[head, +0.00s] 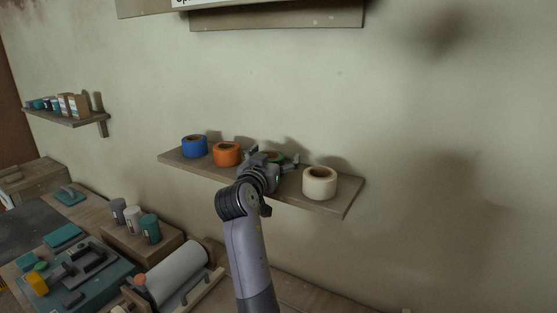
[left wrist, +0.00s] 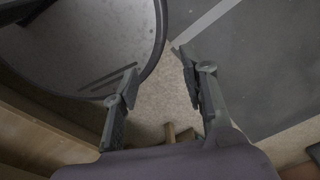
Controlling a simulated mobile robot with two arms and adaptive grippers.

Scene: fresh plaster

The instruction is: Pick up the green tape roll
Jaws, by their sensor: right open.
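The green tape roll (head: 277,157) stands on the wooden wall shelf (head: 334,206), between the orange tape roll (head: 227,154) and the cream tape roll (head: 320,183). My right gripper (head: 272,156) is in front of it and hides most of it. Its fingers are spread to either side of the green roll. I cannot tell whether they touch it. My left gripper (left wrist: 157,70) shows in the left wrist view, with its fingers apart and nothing between them.
A blue tape roll (head: 194,146) stands at the shelf's left end. The orange and cream rolls are close beside my right gripper. Below left, a bench holds cups (head: 134,220), a teal case (head: 75,275) and a large pale roll (head: 177,271). The wall is directly behind the shelf.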

